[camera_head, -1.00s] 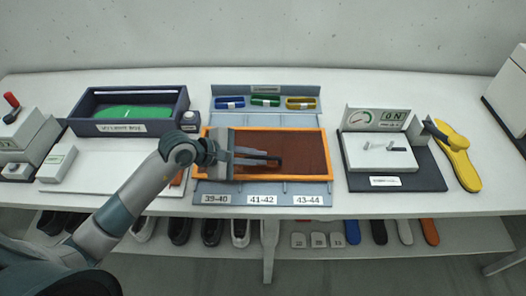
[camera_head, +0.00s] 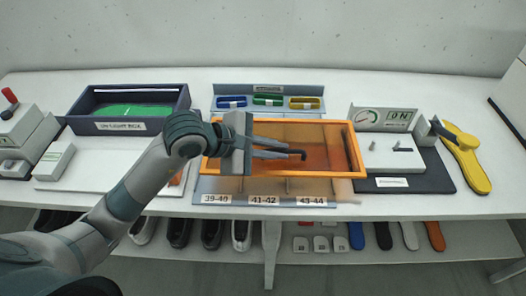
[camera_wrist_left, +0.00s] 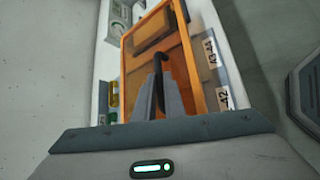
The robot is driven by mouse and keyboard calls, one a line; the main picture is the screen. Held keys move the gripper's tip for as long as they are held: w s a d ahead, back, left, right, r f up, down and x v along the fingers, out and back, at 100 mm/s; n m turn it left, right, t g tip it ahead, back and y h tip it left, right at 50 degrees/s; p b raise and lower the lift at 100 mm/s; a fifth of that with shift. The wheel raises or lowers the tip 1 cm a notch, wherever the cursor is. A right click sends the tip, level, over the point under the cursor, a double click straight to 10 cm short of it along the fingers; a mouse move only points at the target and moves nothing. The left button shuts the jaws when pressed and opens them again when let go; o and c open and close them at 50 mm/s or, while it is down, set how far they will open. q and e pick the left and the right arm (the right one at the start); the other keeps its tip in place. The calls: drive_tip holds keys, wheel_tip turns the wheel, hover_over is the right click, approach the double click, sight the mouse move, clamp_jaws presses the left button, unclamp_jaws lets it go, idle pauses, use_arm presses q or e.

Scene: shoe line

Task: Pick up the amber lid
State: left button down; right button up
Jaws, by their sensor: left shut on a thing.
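The amber lid (camera_head: 335,150) is a see-through orange panel with a solid orange frame and a dark hooked handle. In the head view it is raised and spans from above the labelled tray to the edge of the device on the right. My left gripper (camera_head: 285,153) is shut on the lid's dark handle (camera_head: 302,154). In the left wrist view the fingers close on the handle (camera_wrist_left: 159,66), with the lid (camera_wrist_left: 190,50) beyond them. My right gripper is not in view.
The tray (camera_head: 225,197) with size labels lies under the lid, with blue, green and yellow pieces behind it. A dark box (camera_head: 120,126) with green inside stands left. A gauge device (camera_head: 395,118) and a yellow sole (camera_head: 470,165) are at right. Shoes are on the shelf below.

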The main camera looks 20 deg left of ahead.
use_arm(q)
drive_tip(key=d+r, duration=0.1)
drive_tip(key=s+d+r, duration=0.1)
drive_tip(key=d, duration=0.1)
drive_tip(key=s+d+r, duration=0.1)
drive_tip(key=shift+s+d+b, duration=0.15)
drive_tip(key=shift+s+b, duration=0.05)
drive_tip(key=shift+b, duration=0.15)
drive_tip(key=shift+s+d+r, duration=0.1)
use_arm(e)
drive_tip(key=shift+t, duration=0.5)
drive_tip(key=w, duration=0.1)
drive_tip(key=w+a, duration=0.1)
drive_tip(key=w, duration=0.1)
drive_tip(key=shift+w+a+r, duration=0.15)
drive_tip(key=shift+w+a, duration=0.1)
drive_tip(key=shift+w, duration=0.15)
